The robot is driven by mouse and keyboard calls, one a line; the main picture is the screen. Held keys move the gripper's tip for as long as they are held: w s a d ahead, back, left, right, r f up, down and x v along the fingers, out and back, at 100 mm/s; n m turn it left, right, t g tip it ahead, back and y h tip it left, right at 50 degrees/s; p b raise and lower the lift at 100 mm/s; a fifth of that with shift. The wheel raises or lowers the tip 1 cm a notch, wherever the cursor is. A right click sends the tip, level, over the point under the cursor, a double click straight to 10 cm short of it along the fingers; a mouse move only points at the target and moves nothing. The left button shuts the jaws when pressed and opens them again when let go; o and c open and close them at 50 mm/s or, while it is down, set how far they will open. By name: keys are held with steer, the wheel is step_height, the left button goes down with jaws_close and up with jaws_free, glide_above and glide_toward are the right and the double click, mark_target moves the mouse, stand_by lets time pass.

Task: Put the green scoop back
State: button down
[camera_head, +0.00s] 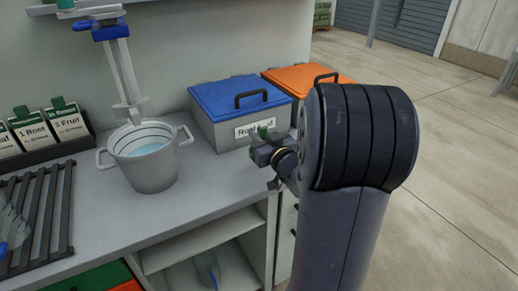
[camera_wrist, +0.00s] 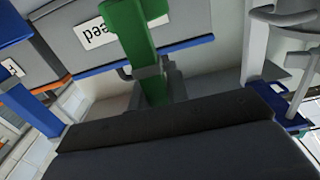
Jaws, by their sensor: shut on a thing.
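My gripper (camera_head: 264,153) is shut on the green scoop. It is in front of the blue-lidded box, above the right end of the bench. A small green part of the scoop (camera_head: 262,132) shows at the jaws in the head view. In the wrist view, the scoop's long green part (camera_wrist: 130,30) runs up from my gripper (camera_wrist: 150,73) and overlaps a white label. The rest of the scoop is hidden, and I cannot tell whether its bowl holds anything.
The blue-lidded box (camera_head: 222,131) is closed, with a black handle and a partly hidden label. An orange-lidded box (camera_head: 300,82) stands behind it. A grey bucket (camera_head: 150,174) with pale blue liquid stands left, under a stirrer (camera_head: 124,75). A black rack (camera_head: 38,215) and packets (camera_head: 65,120) are farther left.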

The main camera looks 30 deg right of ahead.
steer(key=shift+f+b, duration=0.35)
steer(key=shift+f, duration=1.45)
steer(key=shift+f, duration=0.2)
steer(key=c, duration=1.4)
jaws_free()
steer(key=shift+r, duration=0.1)
steer(key=shift+o, duration=0.2)
steer(key=s, duration=1)
steer(key=shift+s, duration=0.4)
